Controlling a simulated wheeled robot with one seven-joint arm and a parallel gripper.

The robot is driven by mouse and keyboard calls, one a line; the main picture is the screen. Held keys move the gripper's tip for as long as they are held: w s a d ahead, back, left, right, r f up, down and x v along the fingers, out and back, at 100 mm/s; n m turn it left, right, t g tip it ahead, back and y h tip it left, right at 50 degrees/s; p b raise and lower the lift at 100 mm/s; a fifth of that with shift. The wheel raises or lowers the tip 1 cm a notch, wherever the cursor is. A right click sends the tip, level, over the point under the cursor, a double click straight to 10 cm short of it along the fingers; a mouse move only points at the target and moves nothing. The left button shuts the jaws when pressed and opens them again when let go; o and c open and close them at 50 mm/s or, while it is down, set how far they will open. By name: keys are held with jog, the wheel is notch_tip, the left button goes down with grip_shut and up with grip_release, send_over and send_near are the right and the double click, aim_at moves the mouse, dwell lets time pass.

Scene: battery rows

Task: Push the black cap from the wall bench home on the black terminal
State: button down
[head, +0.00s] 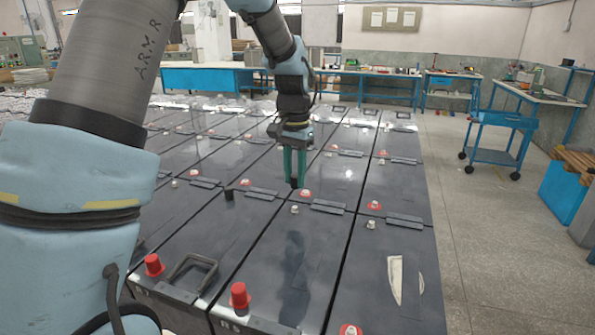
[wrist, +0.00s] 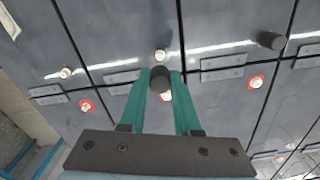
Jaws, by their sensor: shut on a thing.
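My gripper (head: 294,172) has green fingers and is shut on a black cap (wrist: 160,78). The cap shows as a dark tip between the fingers in the head view (head: 294,184). The cap is over the dark battery tops. A bare pale terminal (wrist: 160,56) shows just past the cap in the wrist view, apart from it in the picture. It seems to be the bare terminal (head: 295,209) below the fingertips in the head view. The gap in height between cap and terminal is hard to tell.
Another black cap (head: 228,195) stands on a battery to the left, also in the wrist view (wrist: 271,40). Red caps (head: 239,297) stand at the near edge beside a lifting handle (head: 190,272). Red-ringed terminals (head: 374,205) and raised bars lie around. A blue cart (head: 500,140) stands right.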

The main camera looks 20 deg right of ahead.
jog(key=b, duration=0.3)
send_over(294, 207)
jog(key=shift+d+f, duration=0.15)
jog(key=shift+f, duration=1.95)
jog(key=shift+f+b, duration=0.45)
jog(key=shift+f, duration=1)
dwell(1.5)
jog(key=c, duration=0.5)
grip_release()
jog(key=shift+c, duration=0.2)
jog(key=shift+o, duration=0.3)
jog(key=o, duration=0.4)
jog(key=shift+r, duration=0.15)
